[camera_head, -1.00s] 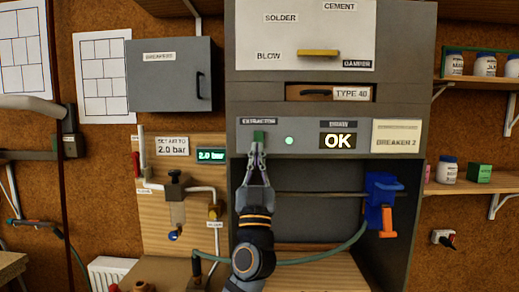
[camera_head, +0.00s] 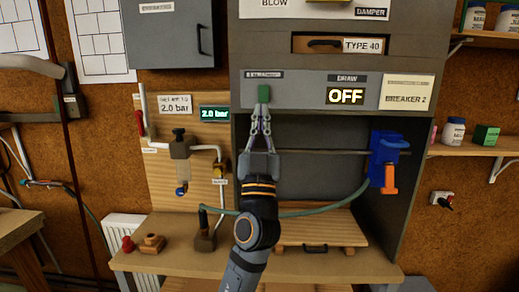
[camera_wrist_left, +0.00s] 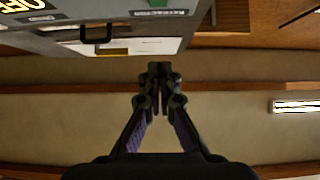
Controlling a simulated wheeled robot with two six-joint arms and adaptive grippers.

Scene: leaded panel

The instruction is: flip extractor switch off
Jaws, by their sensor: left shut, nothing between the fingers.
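The extractor switch (camera_head: 264,93) is a small green rocker under its label on the grey hood panel (camera_head: 300,92). A green bit of it shows at the top edge of the left wrist view (camera_wrist_left: 157,3). The display (camera_head: 346,96) under the DRAW label reads OFF, and no green lamp glows between switch and display. My left gripper (camera_head: 262,112) is shut and empty, its fingertips just below the switch in the head view. In the left wrist view the fingertips (camera_wrist_left: 160,72) appear apart from the switch. My right gripper is not in view.
A blue clamp (camera_head: 386,155) with an orange handle hangs at the hood's right side. A gauge reading 2.0 bar (camera_head: 215,113) and a valve assembly (camera_head: 181,150) are left of the arm. The wooden bench (camera_head: 170,262) lies below.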

